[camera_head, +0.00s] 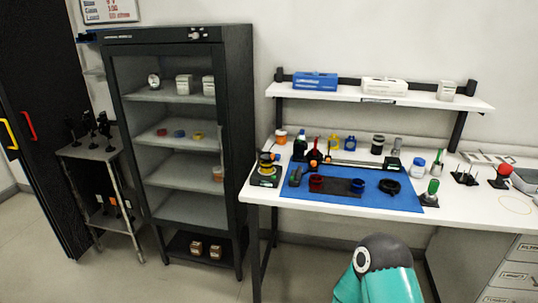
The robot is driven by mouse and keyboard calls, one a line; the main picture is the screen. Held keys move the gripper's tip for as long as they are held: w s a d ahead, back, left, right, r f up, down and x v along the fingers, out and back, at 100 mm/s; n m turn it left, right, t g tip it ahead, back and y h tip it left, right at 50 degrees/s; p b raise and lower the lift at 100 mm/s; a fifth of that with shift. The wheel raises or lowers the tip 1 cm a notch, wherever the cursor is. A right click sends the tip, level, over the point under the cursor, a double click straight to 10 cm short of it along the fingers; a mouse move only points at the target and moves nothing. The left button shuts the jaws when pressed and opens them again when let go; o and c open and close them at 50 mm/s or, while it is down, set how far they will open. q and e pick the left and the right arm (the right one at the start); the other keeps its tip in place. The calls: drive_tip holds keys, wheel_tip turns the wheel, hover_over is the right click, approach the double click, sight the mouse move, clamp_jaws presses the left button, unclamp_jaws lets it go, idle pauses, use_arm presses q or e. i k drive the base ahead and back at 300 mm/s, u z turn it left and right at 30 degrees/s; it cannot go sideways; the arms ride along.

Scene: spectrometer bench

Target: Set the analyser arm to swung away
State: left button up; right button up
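A white-topped bench (468,214) stands on the right with a blue mat (408,204) on it. Small optical-looking parts stand on the mat, among them a dark red cup-like piece (316,184), a dark blue one (357,187) and a black ring (390,186). A dark rail-like assembly with an orange and black upright part (315,158) runs along the back of the mat. I cannot tell which part is the analyser arm or how it is set; it is too small. A teal and dark grey link of mine shows at the bottom. Neither gripper is in view.
A dark glass-fronted cabinet (180,33) stands left of the bench, with a small grey side table (90,152) beyond it. A shelf (335,93) with boxes hangs above the bench. Drawers (516,273) stand at the right. Floor is open before the cabinet.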

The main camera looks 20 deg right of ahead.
sight(264, 156)
drive_tip(key=u, duration=0.05)
drive_tip(key=i, duration=0.9)
drive_tip(key=z, duration=0.05)
